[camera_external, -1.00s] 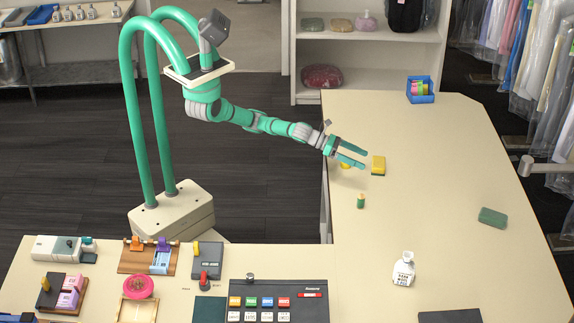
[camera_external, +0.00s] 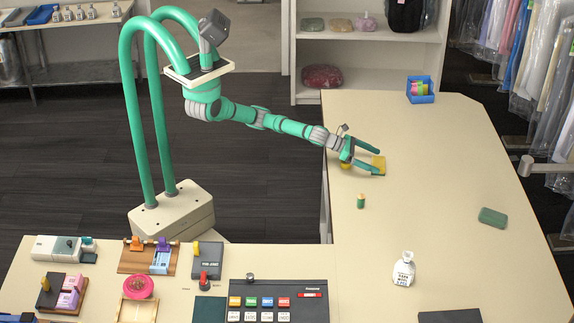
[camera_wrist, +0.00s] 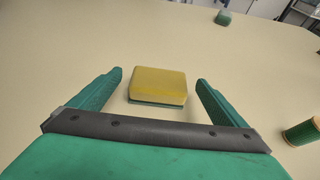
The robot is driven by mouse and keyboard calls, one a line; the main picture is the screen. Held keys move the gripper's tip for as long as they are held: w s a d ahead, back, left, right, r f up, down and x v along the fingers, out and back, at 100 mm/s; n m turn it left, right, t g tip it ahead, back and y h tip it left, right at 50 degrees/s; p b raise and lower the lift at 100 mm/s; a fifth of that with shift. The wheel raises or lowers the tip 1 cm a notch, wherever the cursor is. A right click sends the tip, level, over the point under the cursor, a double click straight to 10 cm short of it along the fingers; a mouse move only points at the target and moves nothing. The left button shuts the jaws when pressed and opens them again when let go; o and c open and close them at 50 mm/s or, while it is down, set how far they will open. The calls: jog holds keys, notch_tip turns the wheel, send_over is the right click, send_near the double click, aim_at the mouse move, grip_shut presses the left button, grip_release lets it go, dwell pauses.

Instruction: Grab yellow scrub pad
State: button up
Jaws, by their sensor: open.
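The yellow scrub pad (camera_external: 378,163) has a green underside and lies on the pale counter. In the wrist view the pad (camera_wrist: 158,84) lies flat, just ahead of my gripper and roughly centred between the finger lines. My gripper (camera_external: 380,162) is open and empty. In the wrist view its green fingers (camera_wrist: 160,78) stand to the left and right of the pad, with a gap on each side. In the external view a finger hides part of the pad.
Another yellow item (camera_external: 346,166) is partly hidden behind the gripper. A green block (camera_external: 493,217) and a white bottle (camera_external: 404,269) are farther off.

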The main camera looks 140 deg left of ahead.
aim_at(375, 162)
jog(key=shift+x, duration=1.6)
jog(key=c, duration=1.1)
jog(key=shift+r, duration=0.1)
